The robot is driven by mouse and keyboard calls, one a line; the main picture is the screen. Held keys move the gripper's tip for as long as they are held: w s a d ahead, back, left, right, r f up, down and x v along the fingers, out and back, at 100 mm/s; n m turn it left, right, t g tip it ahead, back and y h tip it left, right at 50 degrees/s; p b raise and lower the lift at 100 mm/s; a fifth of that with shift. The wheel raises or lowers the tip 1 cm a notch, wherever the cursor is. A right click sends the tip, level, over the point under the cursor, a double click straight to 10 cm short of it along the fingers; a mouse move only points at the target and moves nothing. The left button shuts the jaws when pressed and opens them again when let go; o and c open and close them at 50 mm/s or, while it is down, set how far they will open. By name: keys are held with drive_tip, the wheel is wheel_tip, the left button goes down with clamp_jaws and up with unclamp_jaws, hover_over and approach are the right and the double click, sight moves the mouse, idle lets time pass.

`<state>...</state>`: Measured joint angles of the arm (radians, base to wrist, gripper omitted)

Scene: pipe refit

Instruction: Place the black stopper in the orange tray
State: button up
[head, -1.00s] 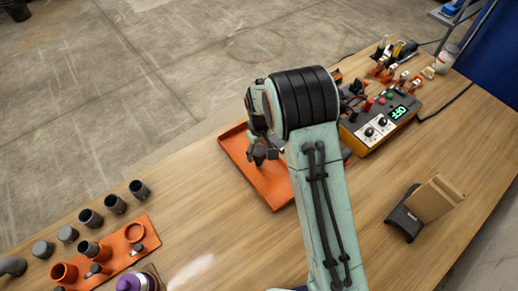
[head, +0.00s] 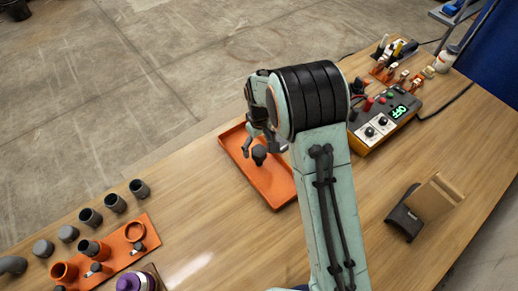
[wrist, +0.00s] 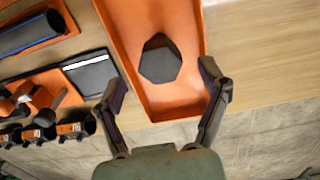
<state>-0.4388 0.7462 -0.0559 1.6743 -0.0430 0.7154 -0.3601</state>
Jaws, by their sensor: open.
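The black stopper (head: 259,154) rests in the orange tray (head: 268,190), apart from the tray's walls. In the wrist view the stopper (wrist: 160,61) shows as a dark, many-sided shape on the tray floor (wrist: 176,98). My gripper (head: 264,145) is open and empty above the tray. In the wrist view its two fingers (wrist: 163,82) are spread wide on either side of the stopper and do not touch it. My arm hides part of the tray's right side in the head view.
A control box (head: 385,122) with a green display stands right of the tray. An orange pipe holder (head: 122,249) and several dark pipe pieces lie at the lower left. A brown block on a black stand (head: 405,220) sits at the right. The wood between is clear.

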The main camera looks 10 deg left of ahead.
sight(259, 151)
wheel_tip(259, 151, up, 10)
drive_tip(key=shift+f, duration=0.25)
drive_tip(key=s+d+r+m, duration=0.4)
drive_tip(key=s+d+r, duration=0.4)
drive_tip(key=s+d, duration=0.4)
drive_tip(key=s+d+m, duration=0.3)
drive_tip(key=s, duration=1.1)
drive_tip(key=shift+f+m+y, duration=0.4)
